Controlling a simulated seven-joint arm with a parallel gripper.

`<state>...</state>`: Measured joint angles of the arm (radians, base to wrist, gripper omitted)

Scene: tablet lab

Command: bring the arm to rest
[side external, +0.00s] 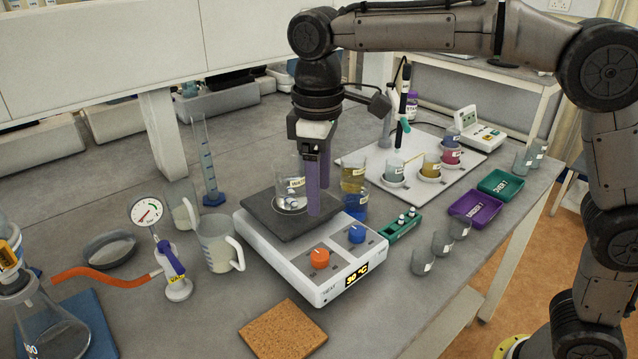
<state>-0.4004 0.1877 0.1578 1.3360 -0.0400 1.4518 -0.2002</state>
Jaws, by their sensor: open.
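My gripper (318,182) points down above the black top plate (290,222) of a hotplate, with its two purple fingers next to each other in this view. I cannot tell whether the fingers touch the beaker.
The white hotplate (315,285) reads about 30 °C. Beakers stand around it, and a white board (352,160) carries several cups. Purple (474,209) and green (500,184) trays lie at right. A cork mat (283,335) lies in front. A tall cylinder (208,165) stands left.

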